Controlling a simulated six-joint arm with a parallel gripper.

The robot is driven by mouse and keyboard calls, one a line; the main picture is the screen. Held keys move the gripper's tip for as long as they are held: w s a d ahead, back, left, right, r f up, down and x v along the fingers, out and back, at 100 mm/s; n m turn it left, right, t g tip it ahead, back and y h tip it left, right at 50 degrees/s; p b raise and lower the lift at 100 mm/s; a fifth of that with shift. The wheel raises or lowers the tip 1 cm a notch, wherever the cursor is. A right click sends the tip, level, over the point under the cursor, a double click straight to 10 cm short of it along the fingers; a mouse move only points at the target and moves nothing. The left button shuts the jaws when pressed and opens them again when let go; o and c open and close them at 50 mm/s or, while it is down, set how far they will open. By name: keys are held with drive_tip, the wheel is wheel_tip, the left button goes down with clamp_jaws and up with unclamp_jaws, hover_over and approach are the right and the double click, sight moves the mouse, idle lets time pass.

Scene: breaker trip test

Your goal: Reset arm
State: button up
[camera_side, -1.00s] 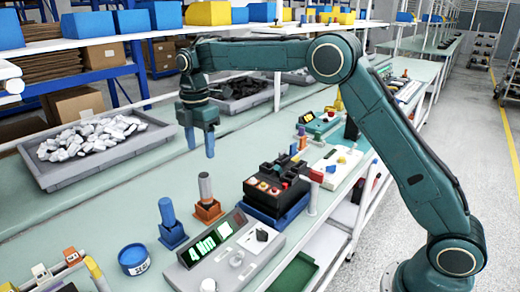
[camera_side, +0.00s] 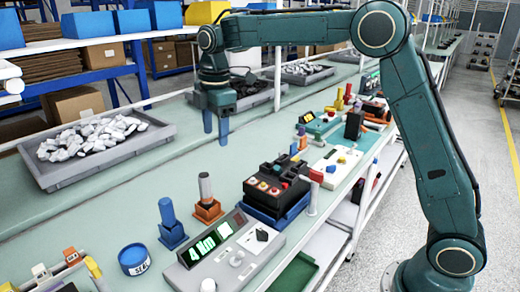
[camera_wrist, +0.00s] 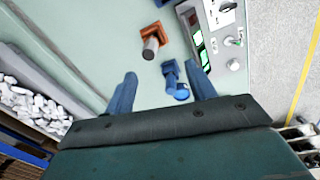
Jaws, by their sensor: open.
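My gripper (camera_side: 215,122) hangs with its two blue fingers pointing down over the bench, behind the row of devices. It is empty, and the fingers stand apart. It also shows in the wrist view (camera_wrist: 162,92) with a gap between the fingers. A black breaker test unit (camera_side: 275,187) on a blue base stands to the right of and nearer than my gripper. A grey meter box (camera_side: 228,250) with a green lit display stands at the front. A blue holder with a blue peg (camera_side: 169,222) and an orange holder with a grey peg (camera_side: 207,200) stand beside it.
A grey tray of pale pieces (camera_side: 60,180) lies at the left. A dark tray (camera_side: 250,97) lies behind my gripper. A blue SEAL tin (camera_side: 134,260) stands at the front. The green bench (camera_side: 110,215) is bare between the left tray and the devices.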

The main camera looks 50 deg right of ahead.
drive_tip(key=s+d+r+m+t, duration=0.15)
drive_tip(key=s+r+m, duration=0.3)
drive_tip(key=s, duration=0.45)
drive_tip(key=s+d+f+m+t, duration=0.1)
drive_tip(key=s+m, duration=0.4)
drive_tip(key=s, duration=0.7)
drive_tip(key=s+d+f+m+t, duration=0.2)
drive_tip(key=s+m, duration=0.4)
drive_tip(key=s, duration=0.6)
drive_tip(key=shift+s+d+f, duration=0.25)
drive_tip(key=shift+d+f, duration=0.05)
drive_tip(key=shift+f, duration=0.4)
